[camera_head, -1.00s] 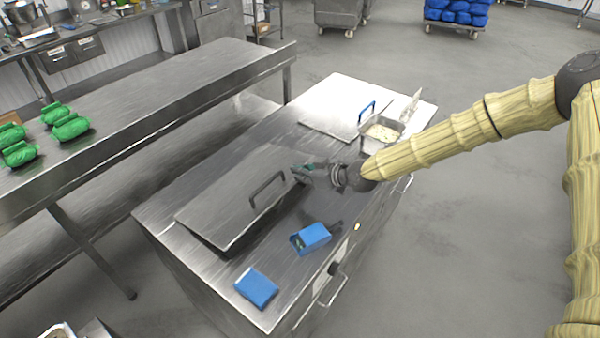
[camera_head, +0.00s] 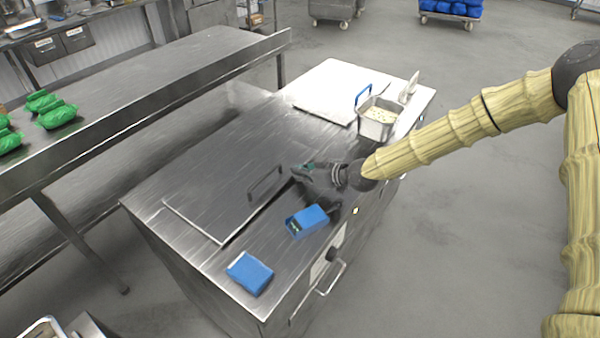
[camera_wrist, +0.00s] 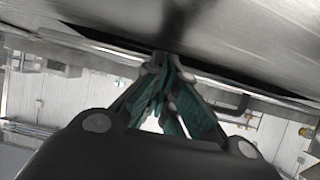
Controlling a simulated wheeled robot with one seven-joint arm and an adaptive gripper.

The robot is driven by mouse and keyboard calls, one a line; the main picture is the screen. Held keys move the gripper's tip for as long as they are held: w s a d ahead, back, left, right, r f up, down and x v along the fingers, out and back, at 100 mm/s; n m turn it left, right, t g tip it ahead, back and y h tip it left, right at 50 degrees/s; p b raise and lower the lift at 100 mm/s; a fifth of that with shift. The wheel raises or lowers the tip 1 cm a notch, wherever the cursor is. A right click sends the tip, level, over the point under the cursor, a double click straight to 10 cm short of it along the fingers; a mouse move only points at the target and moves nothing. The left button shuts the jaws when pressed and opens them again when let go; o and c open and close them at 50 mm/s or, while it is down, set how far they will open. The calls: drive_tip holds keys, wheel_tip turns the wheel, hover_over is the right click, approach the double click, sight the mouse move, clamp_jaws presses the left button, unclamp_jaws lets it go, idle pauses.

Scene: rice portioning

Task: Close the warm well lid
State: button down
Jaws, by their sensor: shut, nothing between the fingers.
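The warm well lid (camera_head: 215,200) is a flat steel panel with a dark bar handle (camera_head: 265,184), on the left half of the steel counter in the head view. It lies almost flush with the counter, with a thin dark gap along its near edge. My gripper (camera_head: 298,171) is shut and empty, just right of the handle, by the lid's right edge. In the wrist view, the teal-padded fingers (camera_wrist: 160,68) meet at their tips close to a metal edge; I cannot tell whether they touch it. The well opening is hidden.
Two blue boxes (camera_head: 307,221) (camera_head: 249,273) lie on the counter in front of the lid. A pan of rice (camera_head: 377,121) and a white board (camera_head: 325,92) are at the far end. A steel table (camera_head: 120,75) with green packs (camera_head: 58,116) stands left.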

wheel_tip(320, 180, up, 4)
drive_tip(key=shift+f+p, duration=0.1)
drive_tip(key=shift+p, duration=0.55)
drive_tip(key=d+f+b+v, duration=0.15)
drive_tip(key=b+v, duration=0.25)
drive_tip(key=v, duration=0.6)
drive_tip(key=a+r+g+h+p, duration=0.1)
drive_tip(key=a+r+g+h, duration=0.15)
drive_tip(key=a+r, duration=0.35)
drive_tip(key=p, duration=0.5)
approach(282, 173)
drive_tip(key=a, duration=0.1)
drive_tip(key=w+a+h, duration=0.1)
drive_tip(key=a, duration=0.1)
drive_tip(key=shift+w+a+f, duration=0.15)
drive_tip(key=shift+w+a, duration=0.05)
drive_tip(key=shift+d+f+p, duration=0.1)
drive_tip(key=shift+f+p, duration=0.2)
drive_tip(key=shift+f, duration=1.15)
